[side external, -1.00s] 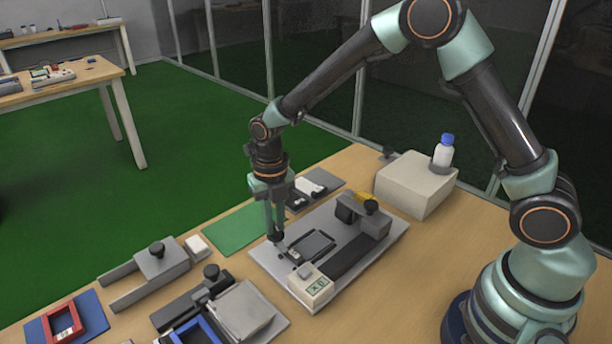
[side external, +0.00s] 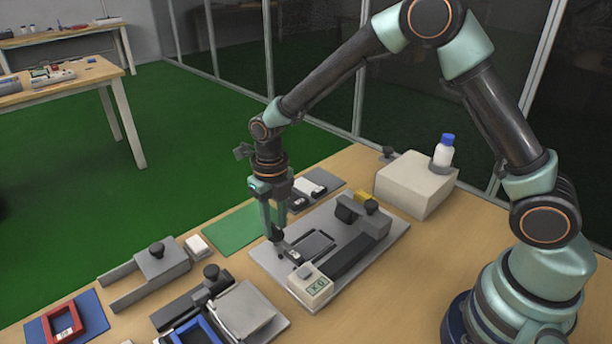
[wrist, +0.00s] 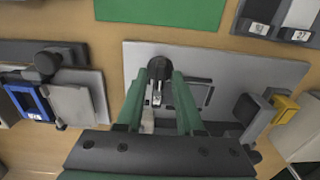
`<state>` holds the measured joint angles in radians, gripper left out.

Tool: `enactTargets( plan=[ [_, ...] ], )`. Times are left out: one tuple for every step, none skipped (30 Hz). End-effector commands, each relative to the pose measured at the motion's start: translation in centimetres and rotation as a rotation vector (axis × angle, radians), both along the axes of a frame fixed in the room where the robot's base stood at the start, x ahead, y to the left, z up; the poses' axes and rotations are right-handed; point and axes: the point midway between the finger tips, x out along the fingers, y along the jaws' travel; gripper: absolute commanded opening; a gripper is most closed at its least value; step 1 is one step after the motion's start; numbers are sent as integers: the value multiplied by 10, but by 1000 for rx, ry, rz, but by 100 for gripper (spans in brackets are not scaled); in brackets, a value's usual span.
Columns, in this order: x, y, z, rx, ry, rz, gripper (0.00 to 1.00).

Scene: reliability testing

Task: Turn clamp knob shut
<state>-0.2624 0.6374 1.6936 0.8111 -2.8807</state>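The black clamp knob (wrist: 160,67) stands at the near-left end of the grey test plate (side external: 262,258), beside a dark flat device (side external: 316,244); it also shows in the side view (side external: 277,232). My gripper (side external: 276,231) points down over it. In the wrist view my gripper (wrist: 161,73) has its two green fingers on either side of the knob, with their tips against its sides as far as I can see. Small metal parts show just below the knob between the fingers. The fingers hide parts of the knob's surroundings.
A small box with a display (side external: 314,288) sits on the plate's front corner. A grey fixture with a dark knob and a yellow part (side external: 365,199) stands at its far end. Other fixtures (side external: 158,262) lie left; a white bottle (side external: 444,153) stands on a beige block (side external: 415,186).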

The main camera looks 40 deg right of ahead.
Motion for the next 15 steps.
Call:
enactTargets(
  plan=[
    [0,0,2,0,-1,-1,36],
    [0,0,4,0,-1,-1,36],
    [0,0,7,0,-1,-1,36],
    [1,0,9,0,-2,-1,36],
    [1,0,11,1,-2,-1,36],
    [1,0,14,1,-3,-1,36],
    [1,0,16,1,-3,-1,36],
    [1,0,18,1,-2,-1,36],
    [0,0,21,0,-2,-1,36],
    [0,0,24,1,-2,-1,36],
    [1,0,26,1,-3,-1,36],
    [1,0,29,1,-3,-1,36],
    [1,0,31,1,-2,-1,36],
    [1,0,33,0,-2,-1,36],
    [1,0,36,1,-2,-1,36]
  ],
)
